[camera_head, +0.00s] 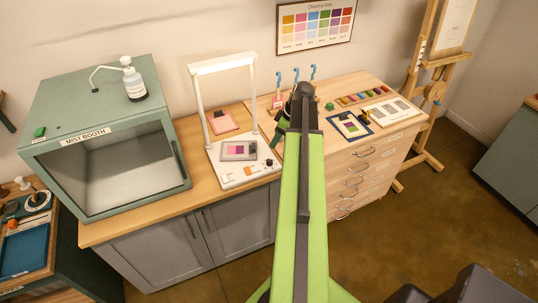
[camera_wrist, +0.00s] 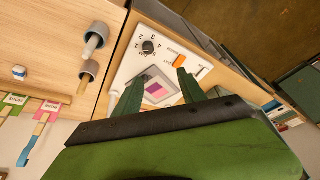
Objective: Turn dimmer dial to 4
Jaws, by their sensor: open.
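The dimmer dial (camera_wrist: 148,47) is a small black knob with printed marks around it, on the white base (camera_wrist: 135,66) of a lamp stand. In the head view the dial (camera_head: 268,162) sits at the right front of that base (camera_head: 228,180). Its pointer setting is too small to read. My gripper (camera_wrist: 158,76) is open, its two green fingers apart and empty. In the wrist view the dial appears beyond the fingertips, a little left of their middle, apart from them. In the head view my arm hides most of the gripper.
A grey-framed purple card (camera_head: 239,150) lies on the base, with an orange switch (camera_wrist: 172,58) nearby. The stand's white posts and crossbar (camera_head: 222,64) rise behind. The mist booth (camera_head: 110,140) is left.

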